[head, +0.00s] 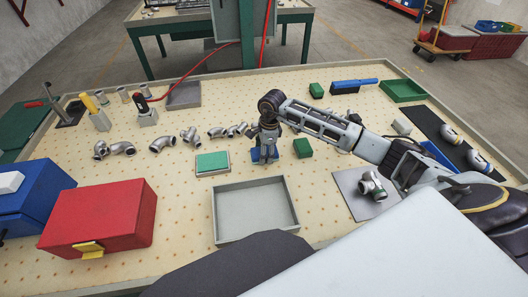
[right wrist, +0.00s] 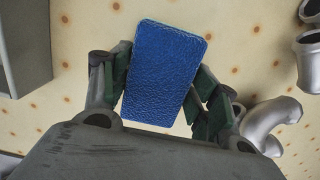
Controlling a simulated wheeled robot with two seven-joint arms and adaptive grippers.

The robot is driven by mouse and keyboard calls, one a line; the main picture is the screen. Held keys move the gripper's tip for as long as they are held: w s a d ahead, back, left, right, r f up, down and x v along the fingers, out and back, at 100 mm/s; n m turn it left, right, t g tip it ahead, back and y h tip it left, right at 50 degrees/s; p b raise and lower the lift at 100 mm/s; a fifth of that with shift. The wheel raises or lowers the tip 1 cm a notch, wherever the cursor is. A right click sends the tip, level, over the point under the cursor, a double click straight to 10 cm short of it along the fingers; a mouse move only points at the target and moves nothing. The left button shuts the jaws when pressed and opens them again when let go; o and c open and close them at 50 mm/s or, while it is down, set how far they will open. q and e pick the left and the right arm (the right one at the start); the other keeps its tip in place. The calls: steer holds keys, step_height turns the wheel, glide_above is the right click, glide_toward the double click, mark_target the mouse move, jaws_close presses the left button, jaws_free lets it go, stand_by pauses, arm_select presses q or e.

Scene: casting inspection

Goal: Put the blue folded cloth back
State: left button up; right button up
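The blue folded cloth (head: 254,154) is under and between the fingers of my right gripper (head: 265,157) near the middle of the table. In the right wrist view the cloth (right wrist: 165,70) is a flat, slightly turned rectangle with a finger of the right gripper (right wrist: 164,75) close along each long side. I see no clear gap, but I cannot tell whether the fingers press on it or whether it is lifted off the table. My left gripper is out of view.
An empty grey tray (head: 222,233) lies just in front of the cloth. A green-topped pad (head: 212,162) is to its left and a green block (head: 302,148) to its right. Metal pipe elbows (head: 190,138) lie farther left. Red (head: 105,213) and blue (head: 38,197) boxes stand front left.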

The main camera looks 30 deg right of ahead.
steer(key=o, duration=0.3)
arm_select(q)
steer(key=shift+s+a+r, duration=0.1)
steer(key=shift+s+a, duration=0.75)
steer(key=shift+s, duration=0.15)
arm_select(e)
steer(key=shift+r, duration=0.15)
steer(key=r, duration=0.6)
steer(key=shift+d+r, duration=0.25)
steer(key=shift+d, duration=0.05)
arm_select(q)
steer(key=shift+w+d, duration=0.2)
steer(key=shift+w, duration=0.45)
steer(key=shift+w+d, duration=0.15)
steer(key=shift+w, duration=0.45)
arm_select(e)
steer(key=r, duration=0.7)
steer(key=shift+s+d, duration=0.1)
steer(key=shift+d, duration=0.3)
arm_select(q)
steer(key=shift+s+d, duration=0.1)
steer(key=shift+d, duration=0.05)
